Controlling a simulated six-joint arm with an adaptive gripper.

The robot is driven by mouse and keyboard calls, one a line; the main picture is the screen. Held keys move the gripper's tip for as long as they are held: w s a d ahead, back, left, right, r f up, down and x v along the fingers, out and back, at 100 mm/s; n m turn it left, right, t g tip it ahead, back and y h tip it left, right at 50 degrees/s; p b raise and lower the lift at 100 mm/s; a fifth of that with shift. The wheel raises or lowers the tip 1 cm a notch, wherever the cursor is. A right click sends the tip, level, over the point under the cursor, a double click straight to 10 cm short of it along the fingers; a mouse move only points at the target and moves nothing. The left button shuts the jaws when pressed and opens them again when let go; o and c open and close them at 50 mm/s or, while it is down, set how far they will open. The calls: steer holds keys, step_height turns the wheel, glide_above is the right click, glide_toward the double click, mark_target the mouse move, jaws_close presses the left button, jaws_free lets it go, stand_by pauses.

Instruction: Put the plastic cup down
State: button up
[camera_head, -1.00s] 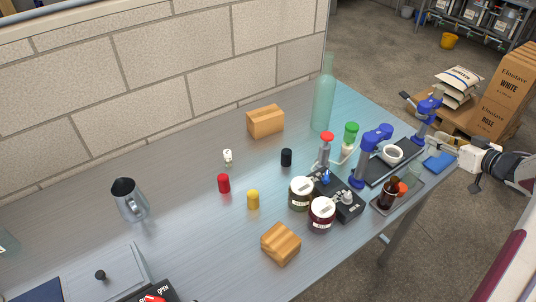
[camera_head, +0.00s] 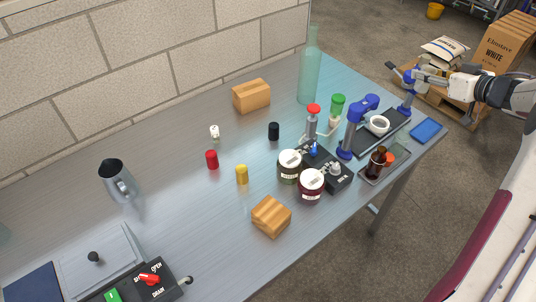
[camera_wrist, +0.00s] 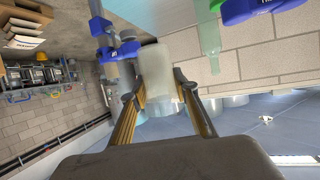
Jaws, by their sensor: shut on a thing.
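The plastic cup (camera_wrist: 158,75) is a pale, translucent cup in the middle of the wrist view. My gripper (camera_wrist: 158,98) is shut on it, with one finger on each side. In the head view my gripper (camera_head: 420,76) is at the right, beside the blue-topped bench device (camera_head: 406,86) near the table's far right end. The cup cannot be made out clearly there. The cup's contact with any surface is not visible.
The grey table (camera_head: 190,220) has clear room at its middle and front. A blue sponge-like block (camera_head: 425,130) and a small tray (camera_head: 372,180) with a brown bottle (camera_head: 376,162) are at the right end. A tall green bottle (camera_head: 309,75) stands at the back.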

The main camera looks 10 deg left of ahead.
steer(key=s+a+n+g+y, duration=0.25)
steer(key=a+n+y, duration=0.2)
steer(key=a, duration=3.95)
steer(key=s+a+n+g+y, duration=0.1)
steer(key=s+a+n+g, duration=0.15)
steer(key=s+a, duration=0.95)
steer(key=s+a+n+g+y, duration=0.1)
steer(key=s+a+n+g, duration=0.15)
steer(key=s+a, duration=0.85)
steer(key=w+a+f, duration=0.1)
steer(key=a+f, duration=0.1)
steer(key=f, duration=0.3)
steer(key=w+a+f, duration=0.2)
steer(key=f, duration=0.4)
steer(key=shift+w+a+m, duration=0.2)
steer(key=shift+w+m, duration=0.05)
steer(key=shift+m, duration=0.2)
steer(key=shift+f+h, duration=0.15)
steer(key=shift+h, duration=0.1)
steer(key=shift+f, duration=3.05)
